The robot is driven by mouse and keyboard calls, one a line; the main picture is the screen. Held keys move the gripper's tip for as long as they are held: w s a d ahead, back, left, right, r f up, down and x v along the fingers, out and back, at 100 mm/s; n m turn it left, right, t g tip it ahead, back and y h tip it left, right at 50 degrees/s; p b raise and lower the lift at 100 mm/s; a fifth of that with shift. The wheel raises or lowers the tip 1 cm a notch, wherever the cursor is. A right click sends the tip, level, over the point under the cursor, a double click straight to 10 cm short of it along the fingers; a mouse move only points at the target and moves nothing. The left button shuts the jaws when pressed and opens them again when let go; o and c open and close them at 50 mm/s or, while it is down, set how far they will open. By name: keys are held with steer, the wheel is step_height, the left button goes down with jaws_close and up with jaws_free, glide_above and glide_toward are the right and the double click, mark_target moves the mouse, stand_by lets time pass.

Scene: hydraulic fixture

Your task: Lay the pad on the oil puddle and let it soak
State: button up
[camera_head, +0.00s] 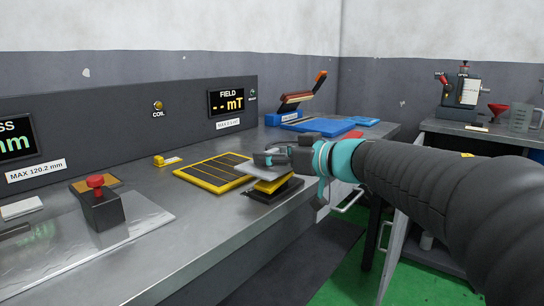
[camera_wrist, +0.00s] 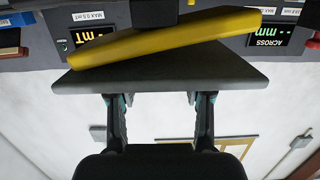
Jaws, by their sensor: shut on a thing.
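My gripper (camera_head: 268,160) is shut on a flat grey slab, which looks like the pad (camera_head: 250,170), above the right part of the metal bench. In the wrist view the gripper fingers (camera_wrist: 158,100) hold the edge of the grey pad (camera_wrist: 160,72), which is spread out flat. Just beyond it, a yellow plate (camera_wrist: 150,40) lies close to the pad; I cannot tell whether they touch. In the head view this yellow piece (camera_head: 272,186) sits on a black block (camera_head: 273,194) near the bench's front edge. I cannot make out an oil puddle.
A yellow-edged dark grid panel (camera_head: 212,170) lies on the bench left of my gripper. A red-button box (camera_head: 100,205) stands on a shiny sheet (camera_head: 145,219) at left. Blue trays (camera_head: 320,125) are at the back. A second bench (camera_head: 480,128) stands right.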

steer(key=o, duration=1)
steer(key=shift+f, duration=0.1)
steer(key=shift+o, duration=0.2)
